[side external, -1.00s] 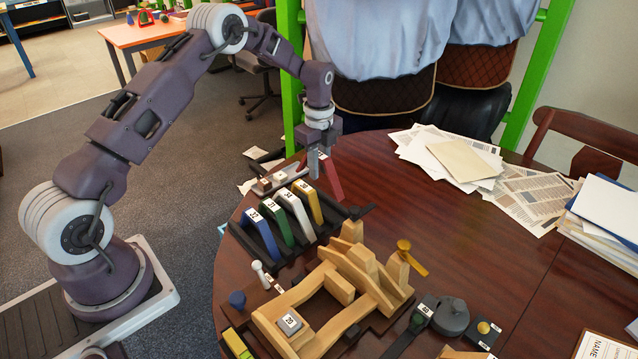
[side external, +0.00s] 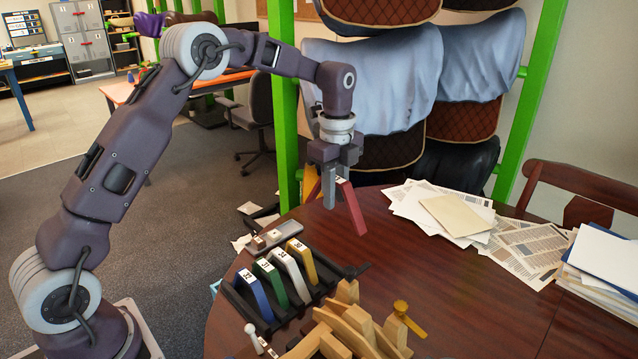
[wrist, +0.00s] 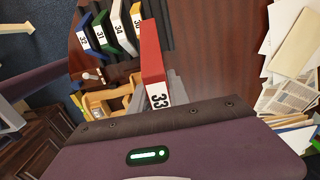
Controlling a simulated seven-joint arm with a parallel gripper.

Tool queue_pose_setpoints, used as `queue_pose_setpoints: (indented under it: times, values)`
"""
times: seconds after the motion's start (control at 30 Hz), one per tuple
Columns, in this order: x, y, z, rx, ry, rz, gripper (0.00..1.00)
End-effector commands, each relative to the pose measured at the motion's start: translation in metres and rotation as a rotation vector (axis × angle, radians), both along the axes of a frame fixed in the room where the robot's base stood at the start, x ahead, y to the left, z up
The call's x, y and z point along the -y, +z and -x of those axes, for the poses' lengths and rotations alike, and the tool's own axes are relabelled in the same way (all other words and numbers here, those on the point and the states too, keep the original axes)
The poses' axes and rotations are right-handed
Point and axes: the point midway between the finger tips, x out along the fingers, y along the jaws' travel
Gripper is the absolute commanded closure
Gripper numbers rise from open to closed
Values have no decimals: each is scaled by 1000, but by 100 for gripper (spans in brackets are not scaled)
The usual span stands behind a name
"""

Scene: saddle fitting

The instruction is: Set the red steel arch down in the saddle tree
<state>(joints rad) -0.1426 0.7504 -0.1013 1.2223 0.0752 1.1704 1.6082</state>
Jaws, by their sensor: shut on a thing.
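The red steel arch (side external: 352,208) hangs from my gripper (side external: 335,178), tilted, with one leg reaching down to the right. It is clear of the table, behind the rack of arches. In the wrist view the arch (wrist: 151,50) shows its red face and a white label reading 33 near the jaws. My gripper is shut on its labelled end. The wooden saddle tree (side external: 358,322) stands at the bottom of the side view, nearer the camera and apart from the arch; its lower part is cut off. In the wrist view the arch and gripper partly hide the tree (wrist: 98,103).
A black rack (side external: 240,303) holds blue, green, white and yellow numbered arches. A grey tray (side external: 275,237) lies behind it. A brass-coloured wing piece (side external: 402,312) stands beside the tree. Papers (side external: 440,212) cover the back right; the table between is clear.

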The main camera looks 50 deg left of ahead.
Motion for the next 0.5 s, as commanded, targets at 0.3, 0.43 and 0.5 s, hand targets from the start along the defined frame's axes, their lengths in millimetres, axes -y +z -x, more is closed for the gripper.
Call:
queue_pose_setpoints:
  times: [0.3,0.43,0.5]
  values:
    - [110,0,53,4,-7,0,100]
    - [136,0,73,5,-6,0,100]
    - [146,-1,82,6,-6,0,100]
